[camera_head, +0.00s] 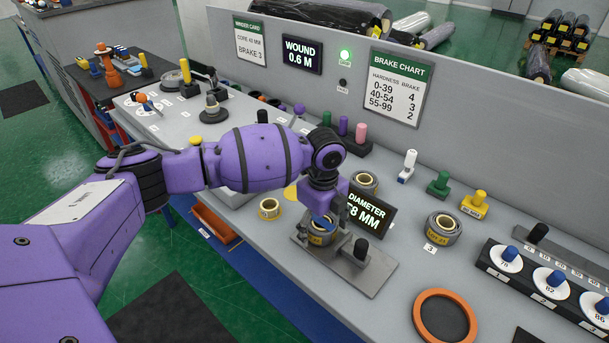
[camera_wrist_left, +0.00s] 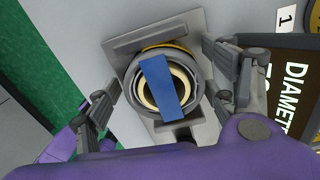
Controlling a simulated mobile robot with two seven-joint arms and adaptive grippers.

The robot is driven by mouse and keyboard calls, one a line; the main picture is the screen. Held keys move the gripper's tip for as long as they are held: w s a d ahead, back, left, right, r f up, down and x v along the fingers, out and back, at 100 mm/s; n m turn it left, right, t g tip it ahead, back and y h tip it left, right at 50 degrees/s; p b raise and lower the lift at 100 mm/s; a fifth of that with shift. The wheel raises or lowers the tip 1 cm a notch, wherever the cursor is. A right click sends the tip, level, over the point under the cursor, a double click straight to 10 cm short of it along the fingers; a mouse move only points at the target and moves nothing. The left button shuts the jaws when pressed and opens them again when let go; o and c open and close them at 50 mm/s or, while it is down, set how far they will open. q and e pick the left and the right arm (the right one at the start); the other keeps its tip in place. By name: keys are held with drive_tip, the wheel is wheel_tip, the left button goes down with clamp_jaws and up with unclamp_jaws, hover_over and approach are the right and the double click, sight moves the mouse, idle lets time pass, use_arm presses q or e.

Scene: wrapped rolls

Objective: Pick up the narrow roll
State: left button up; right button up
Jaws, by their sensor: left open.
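My left gripper (camera_head: 318,207) points down over a grey roll (camera_head: 322,235) with a cream core. The roll stands on a grey gauge plate (camera_head: 372,278) in front of the diameter display. In the left wrist view the open fingers (camera_wrist_left: 163,85) are on either side of the roll (camera_wrist_left: 199,88), with gaps showing. A blue bar (camera_wrist_left: 158,86) crosses above its core. Other rolls are a grey one (camera_head: 441,230) by label 3, one (camera_head: 364,183) behind the display, and a small yellow one (camera_head: 269,208) at left. I cannot tell which is called narrow.
The diameter display (camera_head: 370,215) stands close to the gripper, to its right. An orange-rimmed ring (camera_head: 417,318) lies near the front edge. A dark rack with white discs (camera_head: 502,260) is at right. Colored stamps (camera_head: 438,184) stand along the back.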

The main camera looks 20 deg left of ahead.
use_arm(q)
drive_tip(key=shift+r, duration=0.1)
drive_tip(key=shift+w, duration=0.1)
drive_tip(key=c, duration=1.4)
drive_tip(key=shift+r, duration=0.1)
drive_tip(key=shift+c, duration=0.8)
